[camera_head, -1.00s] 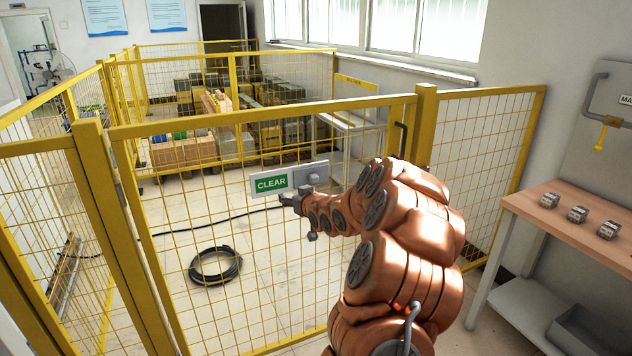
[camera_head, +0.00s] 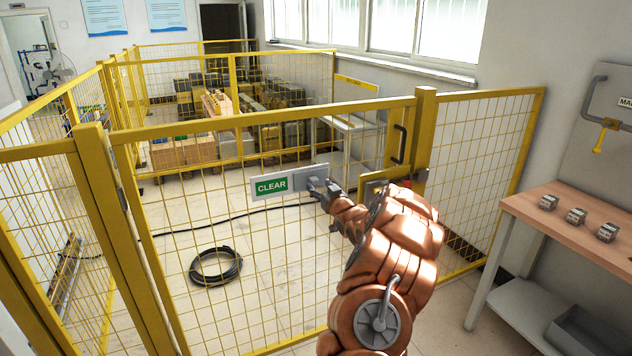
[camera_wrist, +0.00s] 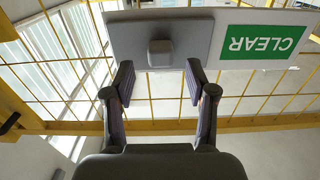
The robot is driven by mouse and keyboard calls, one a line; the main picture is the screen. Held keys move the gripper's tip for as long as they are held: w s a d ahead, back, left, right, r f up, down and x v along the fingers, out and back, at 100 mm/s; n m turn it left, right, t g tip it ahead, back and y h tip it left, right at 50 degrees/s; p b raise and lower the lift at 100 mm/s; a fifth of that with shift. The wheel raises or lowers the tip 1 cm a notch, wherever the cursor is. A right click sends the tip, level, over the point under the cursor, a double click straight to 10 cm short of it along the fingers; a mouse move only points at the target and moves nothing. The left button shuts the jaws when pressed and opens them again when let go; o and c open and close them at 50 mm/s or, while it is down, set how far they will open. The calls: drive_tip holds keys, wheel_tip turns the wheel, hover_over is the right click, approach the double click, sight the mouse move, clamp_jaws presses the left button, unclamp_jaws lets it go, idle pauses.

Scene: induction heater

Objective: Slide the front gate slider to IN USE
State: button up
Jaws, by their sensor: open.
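The front gate slider is a grey plate (camera_head: 302,177) with a small square knob (camera_wrist: 160,53), on a white sign plate mounted on the yellow mesh gate (camera_head: 262,116). A green CLEAR label (camera_head: 271,185) shows to the left of the slider; it appears upside down in the wrist view (camera_wrist: 263,42). My gripper (camera_head: 320,187) is in front of the slider and covers part of it. In the wrist view, my gripper (camera_wrist: 159,70) is open and empty, with one finger to each side of the knob. The fingers show gaps from it.
A gate handle (camera_head: 400,144) and latch (camera_head: 388,185) are right of the slider. A coiled black cable (camera_head: 216,266) lies on the floor behind the mesh. A workbench (camera_head: 560,228) with small grey blocks stands at the right.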

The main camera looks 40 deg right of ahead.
sight(315, 182)
drive_tip(key=shift+p+x, duration=0.4)
drive_tip(key=shift+x, duration=1.3)
clamp_jaws()
